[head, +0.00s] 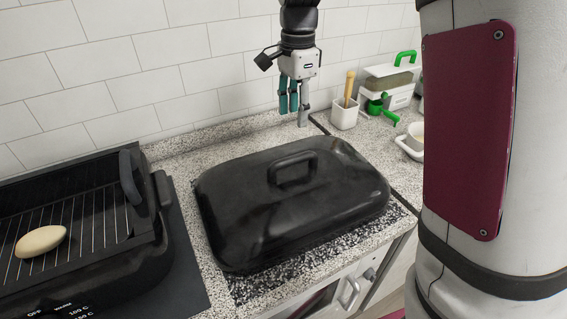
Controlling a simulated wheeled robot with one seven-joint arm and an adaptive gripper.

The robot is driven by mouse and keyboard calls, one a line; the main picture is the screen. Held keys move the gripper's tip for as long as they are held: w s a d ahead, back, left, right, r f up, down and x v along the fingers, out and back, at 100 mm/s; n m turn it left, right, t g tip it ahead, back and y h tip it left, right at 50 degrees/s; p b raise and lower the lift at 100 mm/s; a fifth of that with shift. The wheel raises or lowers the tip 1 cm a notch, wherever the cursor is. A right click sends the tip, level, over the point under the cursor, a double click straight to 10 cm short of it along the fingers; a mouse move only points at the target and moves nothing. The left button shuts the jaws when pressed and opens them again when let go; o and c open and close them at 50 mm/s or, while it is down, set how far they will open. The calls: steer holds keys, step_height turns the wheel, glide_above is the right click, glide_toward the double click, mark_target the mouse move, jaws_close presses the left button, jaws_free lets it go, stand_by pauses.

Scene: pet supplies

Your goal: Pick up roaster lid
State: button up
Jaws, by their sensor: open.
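The roaster lid (238,197) is a large black domed cover with a raised loop handle (292,166) on top. It sits on the speckled counter in the middle of the head view, over a dark speckled patch; whether a roaster base is under it I cannot tell. My gripper (293,118) hangs pointing down behind the lid's far edge, above and beyond the handle. It is open and empty, with teal pads on its fingers, and appears apart from the lid.
A black grill (75,225) with a pale oval item (41,241) on its rack stands left of the lid. At the back right are a white cup with a wooden-handled tool (344,113), a green scoop (381,108), a lidded container (391,78) and a white bowl (411,145). A tiled wall (150,60) rises behind.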

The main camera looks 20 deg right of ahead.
mark_target(293, 156)
step_height(293, 156, down, 8)
steer(key=shift+f+p, duration=0.25)
steer(key=shift+p, duration=0.15)
steer(key=f, duration=0.2)
steer(key=s+f+p, duration=0.1)
steer(key=f, duration=0.1)
steer(key=shift+a+f, duration=0.2)
steer(key=shift+f, duration=0.05)
steer(key=shift+w+f, duration=0.1)
steer(key=shift+f, duration=0.4)
steer(key=shift+r, duration=0.1)
jaws_close()
